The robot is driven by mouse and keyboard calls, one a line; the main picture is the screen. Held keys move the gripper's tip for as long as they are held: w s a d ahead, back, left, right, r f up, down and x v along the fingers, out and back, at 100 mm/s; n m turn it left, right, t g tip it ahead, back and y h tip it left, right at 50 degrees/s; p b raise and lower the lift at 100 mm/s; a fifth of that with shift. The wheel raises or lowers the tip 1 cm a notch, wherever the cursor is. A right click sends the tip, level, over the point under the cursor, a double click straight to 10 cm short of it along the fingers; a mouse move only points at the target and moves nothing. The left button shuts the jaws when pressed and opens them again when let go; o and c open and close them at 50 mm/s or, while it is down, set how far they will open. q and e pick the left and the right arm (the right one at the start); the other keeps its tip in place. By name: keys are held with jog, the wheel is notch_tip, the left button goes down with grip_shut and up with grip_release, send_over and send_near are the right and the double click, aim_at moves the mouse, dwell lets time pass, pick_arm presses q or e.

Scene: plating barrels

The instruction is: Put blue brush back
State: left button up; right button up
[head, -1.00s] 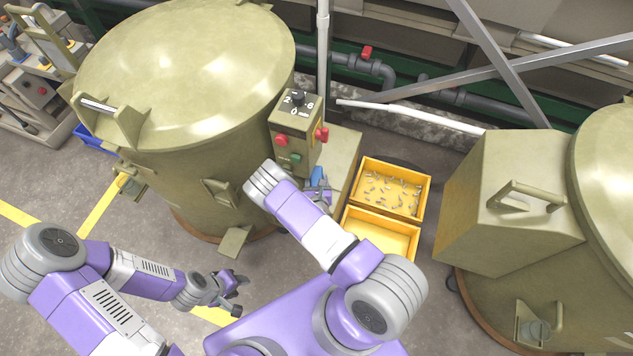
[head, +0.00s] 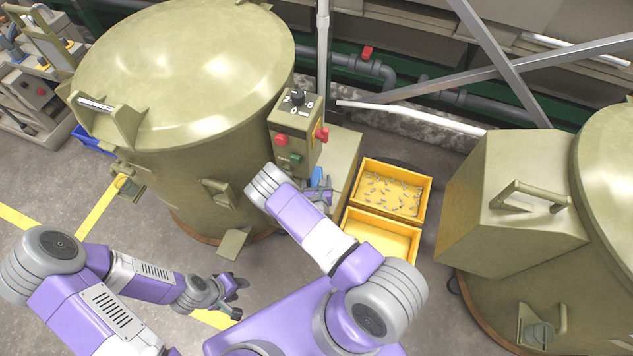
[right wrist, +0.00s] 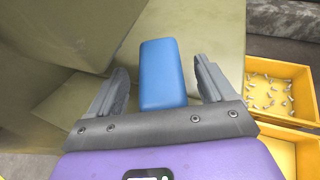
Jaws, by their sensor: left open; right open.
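The blue brush (right wrist: 162,72) shows as a blue block on an olive ledge in the right wrist view. It lies between the two open fingers of my right gripper (right wrist: 163,88), with a gap on each side. In the head view, the brush (head: 316,177) is a small blue patch beside the control box, partly hidden by my right gripper (head: 320,192). Whether bristles lie beneath it cannot be seen. My left gripper (head: 236,287) is open and empty above the floor at lower left, away from the brush.
A control box (head: 298,132) with a dial and red and green buttons stands just behind the brush. A yellow bin of small metal parts (head: 426,206) and a second yellow bin (head: 416,252) sit to the right. Large olive barrels (head: 190,75) stand on both sides.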

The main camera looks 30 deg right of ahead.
jog(key=shift+r, duration=0.1)
jog(key=shift+s+r, duration=0.1)
jog(key=shift+r, duration=0.1)
jog(key=p+v, duration=0.4)
jog(key=v, duration=0.7)
jog(key=shift+s+a, duration=0.3)
